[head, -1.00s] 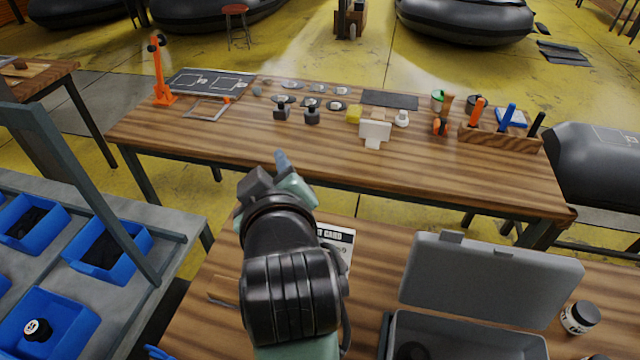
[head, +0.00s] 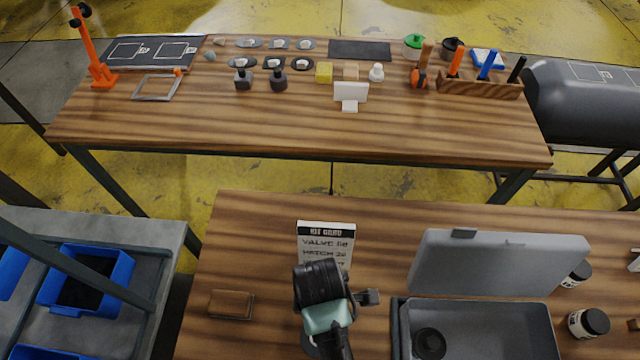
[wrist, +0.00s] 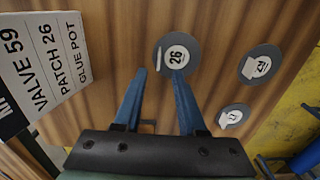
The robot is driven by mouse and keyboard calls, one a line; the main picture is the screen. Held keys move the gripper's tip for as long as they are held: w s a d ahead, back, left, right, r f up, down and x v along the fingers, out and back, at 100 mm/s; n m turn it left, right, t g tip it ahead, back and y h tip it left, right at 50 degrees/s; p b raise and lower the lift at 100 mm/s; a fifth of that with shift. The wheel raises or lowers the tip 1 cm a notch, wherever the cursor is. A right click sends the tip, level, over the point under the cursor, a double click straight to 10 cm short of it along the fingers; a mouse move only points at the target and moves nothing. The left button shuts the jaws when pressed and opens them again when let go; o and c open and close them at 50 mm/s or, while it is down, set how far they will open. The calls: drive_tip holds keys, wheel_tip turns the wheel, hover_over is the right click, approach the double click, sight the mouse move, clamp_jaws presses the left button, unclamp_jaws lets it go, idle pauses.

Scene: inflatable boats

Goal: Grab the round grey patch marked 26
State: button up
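The round grey patch marked 26 (wrist: 164,46) lies flat on the wooden table in the wrist view, its white label readable. My gripper (wrist: 158,74) is open, its two blue fingers apart and empty. The fingertips appear just short of the patch, the right one close to its lower edge; I cannot tell the height gap. The kit card (wrist: 42,62) stands at the left and reads valve 59, patch 26, glue pot. In the head view the card (head: 326,232) stands behind my arm, whose fingers are not clear there.
Two other round grey patches (wrist: 248,76) (wrist: 222,121) lie to the right in the wrist view. An open grey case (head: 398,335) holds a round black thing. A jar (head: 588,323) stands right of it, a brown block (head: 230,304) to the left.

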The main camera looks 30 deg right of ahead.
drive_tip(key=shift+d+f, duration=0.2)
drive_tip(key=shift+f, duration=2.45)
clamp_jaws()
